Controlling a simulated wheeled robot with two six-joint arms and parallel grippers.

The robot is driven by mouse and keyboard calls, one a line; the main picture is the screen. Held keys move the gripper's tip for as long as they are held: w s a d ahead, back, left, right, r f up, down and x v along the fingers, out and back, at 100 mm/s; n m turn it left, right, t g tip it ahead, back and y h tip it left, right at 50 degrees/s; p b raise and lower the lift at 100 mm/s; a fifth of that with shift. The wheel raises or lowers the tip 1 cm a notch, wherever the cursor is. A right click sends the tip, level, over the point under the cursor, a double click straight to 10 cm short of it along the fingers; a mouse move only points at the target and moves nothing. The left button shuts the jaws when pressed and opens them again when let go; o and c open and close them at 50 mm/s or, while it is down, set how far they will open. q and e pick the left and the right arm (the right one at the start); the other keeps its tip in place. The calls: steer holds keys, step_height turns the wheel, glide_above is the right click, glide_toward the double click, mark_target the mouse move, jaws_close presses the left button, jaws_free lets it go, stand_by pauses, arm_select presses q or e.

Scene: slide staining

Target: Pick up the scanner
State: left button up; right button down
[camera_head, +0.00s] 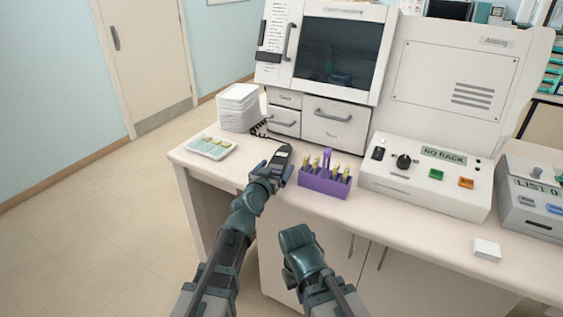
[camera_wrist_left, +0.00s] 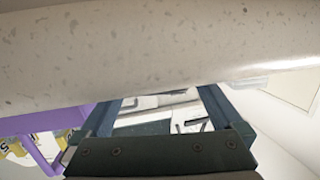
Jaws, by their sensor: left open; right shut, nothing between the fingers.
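The scanner (camera_head: 281,156) is a dark handheld device with a light panel, near the front edge of the counter, left of the purple rack. My left gripper (camera_head: 275,172) is open at its near end and hides its lower part. I cannot tell whether the fingers touch it. In the left wrist view my open left gripper (camera_wrist_left: 160,108) points past the speckled counter edge, and I cannot make out the scanner there. My right gripper (camera_head: 297,238) is shut and empty, low in front of the cabinet doors.
The purple rack (camera_head: 323,186) with several yellow-labelled items stands just right of my left gripper. A slide tray (camera_head: 209,146) and a stack of white trays (camera_head: 238,108) lie to the left. A control box (camera_head: 424,179) and a small white block (camera_head: 486,249) are to the right.

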mark_target(279, 160)
arm_select(q)
steer(key=x, duration=0.3)
steer(key=shift+a, duration=0.1)
steer(key=shift+w, duration=0.25)
steer(key=shift+s, duration=0.1)
arm_select(e)
steer(key=shift+w+d+f, duration=0.15)
steer(key=shift+w+d, duration=0.1)
steer(key=shift+d, duration=0.2)
arm_select(q)
steer(key=c, duration=1.5)
steer(key=shift+r, duration=0.15)
